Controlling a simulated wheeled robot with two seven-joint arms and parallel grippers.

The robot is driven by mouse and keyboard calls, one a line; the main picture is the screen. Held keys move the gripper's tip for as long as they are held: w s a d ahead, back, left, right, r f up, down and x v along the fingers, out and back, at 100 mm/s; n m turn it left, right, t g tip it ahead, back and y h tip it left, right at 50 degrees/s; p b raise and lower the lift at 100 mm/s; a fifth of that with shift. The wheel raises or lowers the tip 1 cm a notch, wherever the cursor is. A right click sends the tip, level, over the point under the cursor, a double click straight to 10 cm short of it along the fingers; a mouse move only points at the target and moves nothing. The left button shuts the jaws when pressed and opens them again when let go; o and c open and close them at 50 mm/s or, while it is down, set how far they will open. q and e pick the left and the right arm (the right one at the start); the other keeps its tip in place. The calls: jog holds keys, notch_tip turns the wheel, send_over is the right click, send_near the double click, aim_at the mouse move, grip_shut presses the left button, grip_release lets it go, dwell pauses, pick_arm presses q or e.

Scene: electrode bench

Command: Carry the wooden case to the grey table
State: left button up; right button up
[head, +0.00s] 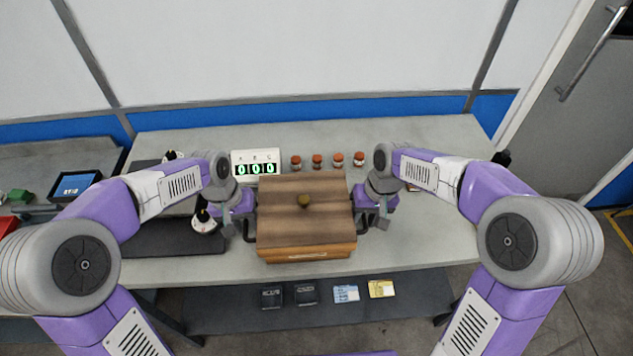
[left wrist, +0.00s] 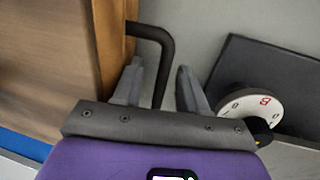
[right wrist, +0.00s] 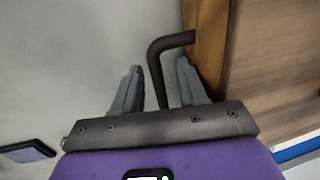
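The wooden case (head: 305,240), brown with a round knob on its lid, is at the middle of a grey-topped bench (head: 430,240), lid shut. A dark bar handle is on each side. My left gripper (head: 238,222) is at its left handle; in the left wrist view the open fingers stand either side of the handle (left wrist: 164,60), with gaps showing. My right gripper (head: 371,222) is at the right handle; in the right wrist view its open fingers straddle the handle (right wrist: 158,70), also with gaps. I cannot tell whether this bench is the task's grey table.
A counter reading 000 (head: 256,163) and several small red-capped jars (head: 317,161) stand behind the case. A dark mat (head: 165,238) with a round dial (head: 204,222) lies left. Another table (head: 45,160) holds a screen (head: 76,186). A lower shelf (head: 225,315) carries small packs.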

jog(key=shift+r, duration=0.1)
pick_arm(q)
notch_tip(320, 180, up, 12)
jog(key=a, duration=0.2)
jog(key=shift+f, duration=0.15)
pick_arm(e)
notch_tip(320, 180, up, 12)
jog(key=d, duration=0.2)
pick_arm(q)
jog(key=shift+a, duration=0.1)
pick_arm(e)
jog(key=shift+d, duration=0.1)
dwell(0.4)
